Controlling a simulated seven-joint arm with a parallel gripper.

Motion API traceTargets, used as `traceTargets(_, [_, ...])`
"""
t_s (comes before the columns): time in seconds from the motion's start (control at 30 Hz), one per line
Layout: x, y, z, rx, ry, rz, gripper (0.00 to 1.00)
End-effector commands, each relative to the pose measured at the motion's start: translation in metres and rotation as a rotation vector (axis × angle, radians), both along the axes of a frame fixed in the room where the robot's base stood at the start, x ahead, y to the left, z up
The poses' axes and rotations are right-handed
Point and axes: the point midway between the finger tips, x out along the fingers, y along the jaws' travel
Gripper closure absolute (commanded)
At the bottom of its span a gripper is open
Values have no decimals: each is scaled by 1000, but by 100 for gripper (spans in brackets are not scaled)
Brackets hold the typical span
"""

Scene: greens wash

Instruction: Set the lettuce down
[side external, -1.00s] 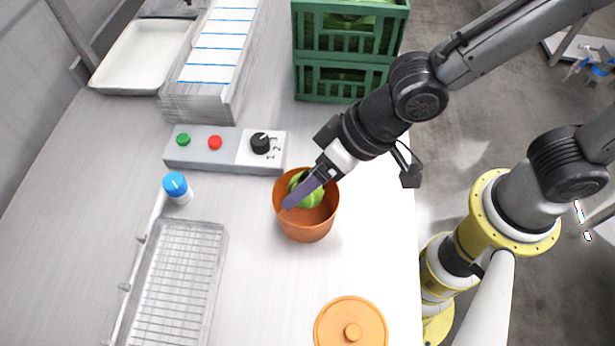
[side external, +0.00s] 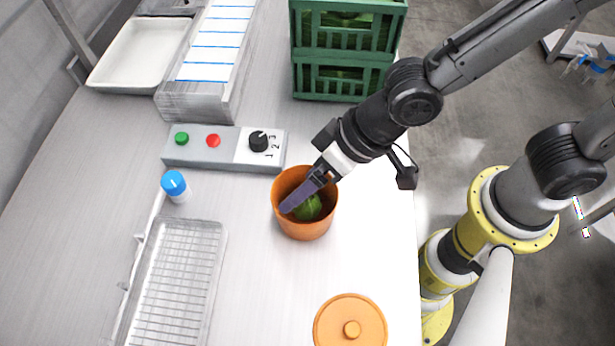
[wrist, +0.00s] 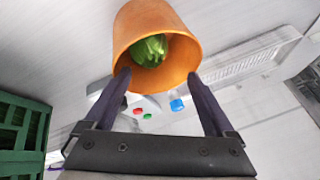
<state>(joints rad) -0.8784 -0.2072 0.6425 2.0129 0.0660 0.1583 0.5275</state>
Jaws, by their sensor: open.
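The green lettuce (side external: 308,207) lies inside the orange pot (side external: 305,228), low down in it. In the wrist view the lettuce (wrist: 149,50) shows within the mouth of the pot (wrist: 150,20). My gripper (side external: 290,204) is at the pot's mouth, above the lettuce. In the wrist view the two dark fingers of my gripper (wrist: 160,82) are spread apart with nothing between them. In the side view a finger hides part of the lettuce and of the pot's opening.
An orange lid (side external: 350,326) lies in front of the pot. A control box (side external: 222,148) with buttons and a knob stands behind it. A blue-capped jar (side external: 175,186) and a wire rack (side external: 174,280) are to the left. Green crates (side external: 342,80) stand at the back.

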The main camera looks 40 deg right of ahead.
Motion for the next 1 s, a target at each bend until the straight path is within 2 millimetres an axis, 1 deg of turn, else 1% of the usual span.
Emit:
traceTargets(0.17, [0,1,10,3,-2,-1,11])
traceTargets(0.27, [-3,-4,25,6,-3,-1,11])
traceTargets(0.6, [-26,-33,86,5,-5,-1,11])
traceTargets(0.7, [-32,-40,99,3,-3,-1,11])
traceTargets(0.8, [-35,-44,108,2,-2,-1,11])
traceTargets(1.0, [-38,-48,116,1,0,-1,11])
